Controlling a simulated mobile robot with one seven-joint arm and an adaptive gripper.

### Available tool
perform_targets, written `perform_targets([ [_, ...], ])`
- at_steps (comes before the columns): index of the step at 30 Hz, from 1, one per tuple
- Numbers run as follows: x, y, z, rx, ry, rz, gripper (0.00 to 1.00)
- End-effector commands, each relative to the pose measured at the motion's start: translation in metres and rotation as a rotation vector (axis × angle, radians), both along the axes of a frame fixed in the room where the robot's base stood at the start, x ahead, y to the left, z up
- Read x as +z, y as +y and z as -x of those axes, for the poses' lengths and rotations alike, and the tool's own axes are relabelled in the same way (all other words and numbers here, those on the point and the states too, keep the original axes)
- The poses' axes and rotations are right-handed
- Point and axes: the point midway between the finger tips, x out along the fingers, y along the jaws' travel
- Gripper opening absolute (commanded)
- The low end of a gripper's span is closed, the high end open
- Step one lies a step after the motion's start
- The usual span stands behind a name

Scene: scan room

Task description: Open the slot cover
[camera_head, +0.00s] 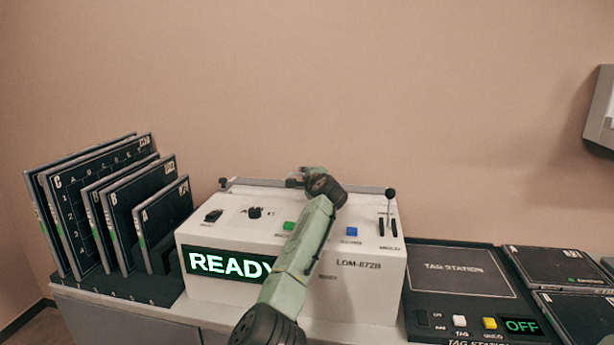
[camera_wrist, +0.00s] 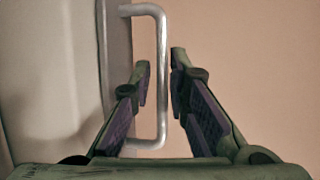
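The white machine (camera_head: 365,285) has a lit READY display (camera_head: 215,264). A grey strip along its back top edge looks like the slot cover (camera_head: 258,184). In the wrist view a silver U-shaped handle (camera_wrist: 162,100) stands out from a grey strip (camera_wrist: 117,70), which seems to be that cover. My gripper (camera_wrist: 160,62) is open, with one finger on each side of the handle's long bar. Gaps show between the bar and both fingers. In the head view my arm crosses the machine, and the fingers are mostly hidden behind the wrist.
The machine's top has a green button (camera_head: 289,226), a blue button (camera_head: 351,231), a black knob (camera_head: 254,212) and a lever (camera_head: 390,200). Dark plates (camera_head: 85,205) stand in a rack at left. A tag station (camera_head: 460,275) lies at right.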

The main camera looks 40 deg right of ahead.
Motion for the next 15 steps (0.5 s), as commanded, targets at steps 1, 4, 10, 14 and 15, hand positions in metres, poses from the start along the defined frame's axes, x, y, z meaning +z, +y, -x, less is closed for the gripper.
perform_targets([
  [1, 0.0, 0.0, 0.0, 0.0, 0.0, 0.0, 0.17],
  [4, 0.0, 0.0, 0.0, 0.0, 0.0, -0.001, 0.17],
  [10, 0.001, 0.001, 0.003, 0.0, -0.001, 0.0, 0.17],
  [14, 0.002, 0.005, 0.01, 0.0, -0.001, 0.0, 0.17],
  [15, 0.003, 0.007, 0.014, -0.002, -0.001, 0.001, 0.17],
])
